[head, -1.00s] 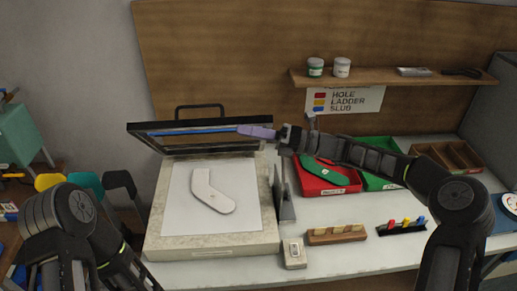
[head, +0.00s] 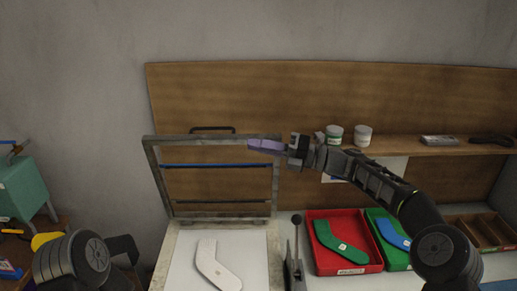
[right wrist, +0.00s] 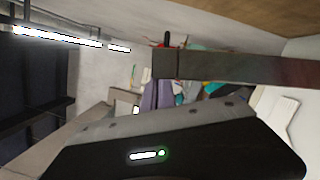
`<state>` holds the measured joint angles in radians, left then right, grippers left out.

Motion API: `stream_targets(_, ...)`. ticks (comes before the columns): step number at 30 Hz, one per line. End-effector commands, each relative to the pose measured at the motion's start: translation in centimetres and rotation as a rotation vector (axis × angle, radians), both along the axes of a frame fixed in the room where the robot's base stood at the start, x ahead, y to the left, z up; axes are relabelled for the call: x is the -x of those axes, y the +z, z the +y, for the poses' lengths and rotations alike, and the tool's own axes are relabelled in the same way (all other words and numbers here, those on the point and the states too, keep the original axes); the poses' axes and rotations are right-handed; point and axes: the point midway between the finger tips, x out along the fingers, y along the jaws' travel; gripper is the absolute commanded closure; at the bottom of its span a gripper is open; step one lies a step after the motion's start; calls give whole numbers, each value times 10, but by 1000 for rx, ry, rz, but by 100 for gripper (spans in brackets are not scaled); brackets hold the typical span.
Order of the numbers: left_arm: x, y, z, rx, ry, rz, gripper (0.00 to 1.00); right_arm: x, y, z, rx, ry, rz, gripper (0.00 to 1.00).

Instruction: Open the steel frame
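The steel frame (head: 153,165) stands raised, close to upright, at the back edge of the pale board base (head: 163,260). A blue strip crosses its opening and a dark handle (head: 212,128) shows above it. My right gripper (head: 264,146) has purple fingers at the frame's upper right corner. They appear to touch the bar, but whether they are closed on it is unclear. In the right wrist view, a frame bar (right wrist: 235,67) runs close by the purple fingers (right wrist: 158,95). My left gripper is not visible; only my left arm shows at lower left.
A white sock-shaped piece (head: 216,265) lies on the base. To the right are a red tray (head: 372,262) and a green tray (head: 378,228) with flat pieces in them. A shelf (head: 420,148) with jars (head: 334,134) is behind my right arm.

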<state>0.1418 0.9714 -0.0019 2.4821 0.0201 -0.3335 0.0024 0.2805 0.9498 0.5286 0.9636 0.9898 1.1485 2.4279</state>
Motion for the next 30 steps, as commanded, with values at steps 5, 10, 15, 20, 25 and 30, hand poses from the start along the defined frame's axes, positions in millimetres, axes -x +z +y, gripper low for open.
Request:
stream_targets(5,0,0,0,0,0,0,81,0,0,0,0,0,-1,100)
stream_targets(10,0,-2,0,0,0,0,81,1,-1,-5,1,-1,-1,100)
stream_targets(15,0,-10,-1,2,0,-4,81,5,-5,-26,1,-4,-2,100)
stream_targets(20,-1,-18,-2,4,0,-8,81,11,-9,-52,2,-4,-2,100)
stream_targets(25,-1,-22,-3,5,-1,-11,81,16,-9,-72,1,-2,-2,100)
stream_targets(30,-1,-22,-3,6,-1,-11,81,17,-8,-76,0,0,-2,100)
